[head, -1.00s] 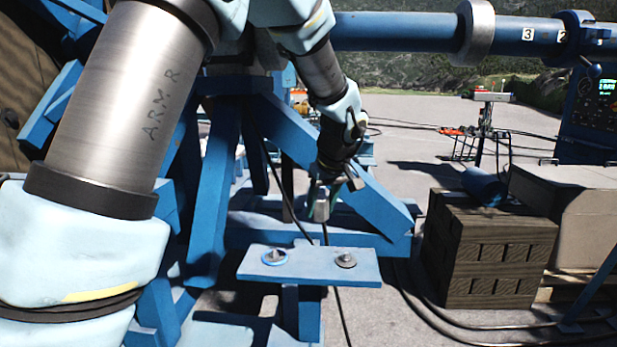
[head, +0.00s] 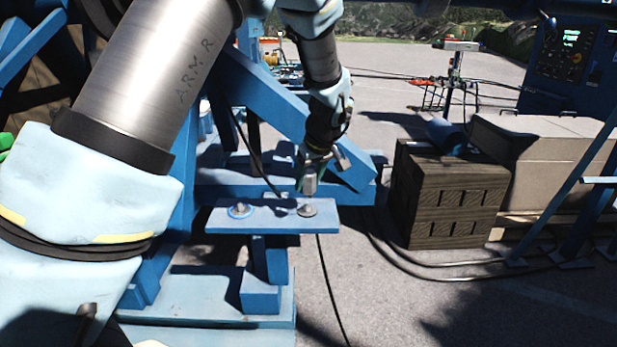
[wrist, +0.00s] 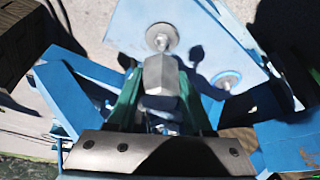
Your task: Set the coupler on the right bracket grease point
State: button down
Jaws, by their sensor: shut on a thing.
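My gripper (head: 312,170) is shut on a grey metal coupler (head: 309,185), which points down. In the wrist view the coupler (wrist: 162,78) sits between green fingers. A blue bracket plate (head: 272,220) lies below it. The plate's right grease point (head: 307,210) is a small fitting on a grey disc; its left one (head: 239,210) has a blue ring. In the head view the coupler is just above the right grease point, with a small gap. In the wrist view this grease point (wrist: 161,37) shows beyond the coupler's tip, uncovered.
Slanted blue frame beams (head: 310,140) stand close behind my gripper. A dark wooden crate stack (head: 452,205) and a pale box (head: 540,150) stand to the right. Black cables (head: 420,272) lie on the paving. The air right of the plate is clear.

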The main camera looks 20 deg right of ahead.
aim_at(308, 205)
jog(key=shift+f+b, duration=2)
jog(key=shift+f, duration=0.75)
jog(key=shift+r, duration=0.1)
jog(key=shift+c, duration=1.1)
grip_release()
